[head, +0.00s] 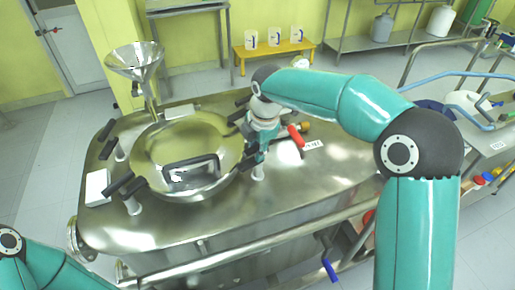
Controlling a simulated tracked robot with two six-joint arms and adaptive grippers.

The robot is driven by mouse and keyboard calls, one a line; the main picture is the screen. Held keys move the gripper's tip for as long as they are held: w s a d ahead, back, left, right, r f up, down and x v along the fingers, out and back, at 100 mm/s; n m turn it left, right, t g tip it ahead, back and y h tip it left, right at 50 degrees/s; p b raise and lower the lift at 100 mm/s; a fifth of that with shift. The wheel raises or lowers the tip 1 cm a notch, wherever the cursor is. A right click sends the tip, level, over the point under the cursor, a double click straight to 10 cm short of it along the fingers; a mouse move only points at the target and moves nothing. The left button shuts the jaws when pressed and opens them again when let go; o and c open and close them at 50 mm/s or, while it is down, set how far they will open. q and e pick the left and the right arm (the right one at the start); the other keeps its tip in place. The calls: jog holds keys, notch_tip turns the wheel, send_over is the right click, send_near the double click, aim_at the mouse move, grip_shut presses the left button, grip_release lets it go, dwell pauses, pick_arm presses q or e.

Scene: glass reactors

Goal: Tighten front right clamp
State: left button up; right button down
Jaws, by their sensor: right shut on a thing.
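The reactor (310,185) has a steel top with a round, shiny domed lid (205,135). Clamps with black handles stand around the lid, including the front left clamp (132,205) and another at the left (112,150). My right gripper (257,155) is at the lid's right side, pointing down, shut on the front right clamp. A white post of that clamp (258,172) shows just below the gripper; the rest of it is largely hidden by the gripper. My left arm shows at the lower left corner, but its gripper is outside the picture.
A steel funnel (135,62) rises behind the lid at the left. A red-handled valve (297,135) is close to the right of my right gripper. A steel rail (250,240) runs along the front. The reactor top's right part is mostly clear.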

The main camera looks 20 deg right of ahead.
aim_at(254, 153)
jog(key=m+h, duration=0.1)
jog(key=m, duration=0.4)
jog(key=shift+w+r+m+p, duration=0.1)
jog(key=shift+w+m+p, duration=0.05)
jog(key=shift+m+p, duration=0.2)
jog(key=m+h, duration=0.1)
jog(key=m, duration=0.3)
jog(key=shift+w+m+p, duration=0.1)
jog(key=shift+m+p, duration=0.15)
jog(key=shift+p, duration=0.15)
jog(key=c, duration=1)
grip_release()
jog(key=v, duration=1.1)
jog(key=shift+r, duration=0.4)
